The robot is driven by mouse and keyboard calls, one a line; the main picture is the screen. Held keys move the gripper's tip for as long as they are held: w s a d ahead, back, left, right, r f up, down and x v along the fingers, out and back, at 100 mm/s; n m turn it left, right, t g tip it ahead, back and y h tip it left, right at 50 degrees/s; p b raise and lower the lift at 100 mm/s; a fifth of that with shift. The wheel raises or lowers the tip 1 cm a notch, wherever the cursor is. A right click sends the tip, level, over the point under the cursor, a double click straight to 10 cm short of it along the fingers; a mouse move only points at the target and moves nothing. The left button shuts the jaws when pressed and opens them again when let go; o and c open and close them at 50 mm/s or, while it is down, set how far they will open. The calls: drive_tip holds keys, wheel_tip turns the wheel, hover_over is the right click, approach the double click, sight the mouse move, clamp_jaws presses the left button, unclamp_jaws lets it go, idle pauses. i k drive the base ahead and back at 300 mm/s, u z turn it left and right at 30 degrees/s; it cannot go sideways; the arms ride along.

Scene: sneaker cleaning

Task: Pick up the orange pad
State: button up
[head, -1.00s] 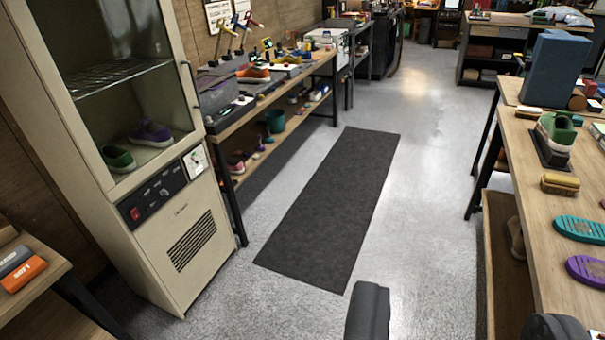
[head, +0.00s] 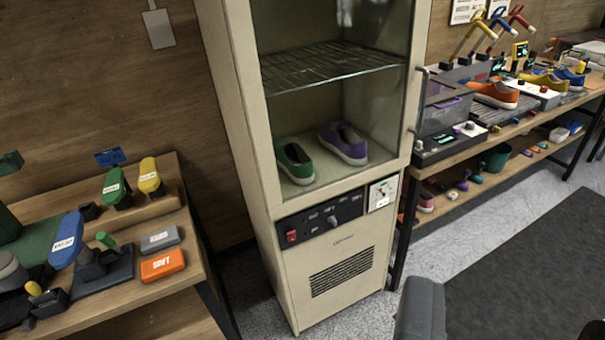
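The orange pad (head: 163,264), a small block with white lettering that looks like "SOFT", lies flat on the wooden bench at the left. A grey pad (head: 160,240) of similar shape lies just behind it.
A cream drying cabinet (head: 335,262) with shoes behind its glass stands right of the left bench (head: 150,300). A blue-topped brush on a dark stand (head: 110,275) is left of the pad. A shoe-laden workbench (head: 500,125) and dark floor mat (head: 530,270) are at the right.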

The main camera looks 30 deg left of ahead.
sight(160, 267)
drive_tip(key=u, duration=0.75)
drive_tip(key=i, duration=1.15)
drive_tip(key=u, duration=0.75)
drive_tip(key=k, duration=0.85)
drive_tip(key=u, duration=0.2)
drive_tip(key=i, duration=0.9)
drive_tip(key=z, duration=0.1)
